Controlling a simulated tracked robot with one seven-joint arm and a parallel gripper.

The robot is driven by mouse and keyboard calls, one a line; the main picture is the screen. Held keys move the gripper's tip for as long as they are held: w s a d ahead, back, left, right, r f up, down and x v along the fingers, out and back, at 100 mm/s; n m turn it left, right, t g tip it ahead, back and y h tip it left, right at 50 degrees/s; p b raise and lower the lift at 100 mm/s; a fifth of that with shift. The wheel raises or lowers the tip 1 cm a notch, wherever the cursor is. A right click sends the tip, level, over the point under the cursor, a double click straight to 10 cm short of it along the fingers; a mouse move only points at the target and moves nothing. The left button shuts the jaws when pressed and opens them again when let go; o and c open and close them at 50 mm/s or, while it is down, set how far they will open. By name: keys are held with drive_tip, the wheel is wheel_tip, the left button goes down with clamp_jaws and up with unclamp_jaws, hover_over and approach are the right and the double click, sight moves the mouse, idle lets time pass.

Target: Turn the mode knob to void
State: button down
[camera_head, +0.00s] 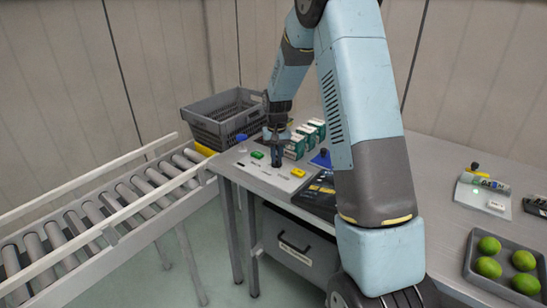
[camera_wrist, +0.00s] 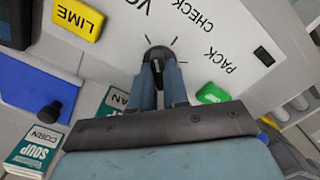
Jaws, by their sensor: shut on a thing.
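The mode knob (camera_wrist: 158,53) is a small dark knob on a pale panel (camera_wrist: 225,28). The printed words CHECK and PACK and a cut-off word starting VO stand around it, with short tick marks. My gripper (camera_wrist: 160,75) is shut on the knob, one finger at each side. I cannot tell which word the knob points at. In the head view my gripper (camera_head: 276,158) reaches down to the panel (camera_head: 240,170) at the table's left end, and its fingers hide the knob.
A yellow LIME block (camera_wrist: 78,18) and a green block (camera_wrist: 211,94) flank the knob. Soup boxes (camera_head: 295,146) stand behind my gripper, near a grey crate (camera_head: 222,117). A roller conveyor (camera_head: 95,212) runs at left. A tray (camera_head: 480,262) of limes lies at right.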

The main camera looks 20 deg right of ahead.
drive_tip(key=shift+d+n, duration=0.15)
drive_tip(key=shift+n, duration=1.35)
drive_tip(key=shift+w+r, duration=0.1)
drive_tip(key=c, duration=1.1)
unclamp_jaws()
drive_tip(key=shift+a, duration=0.2)
drive_tip(key=shift+r, duration=6.75)
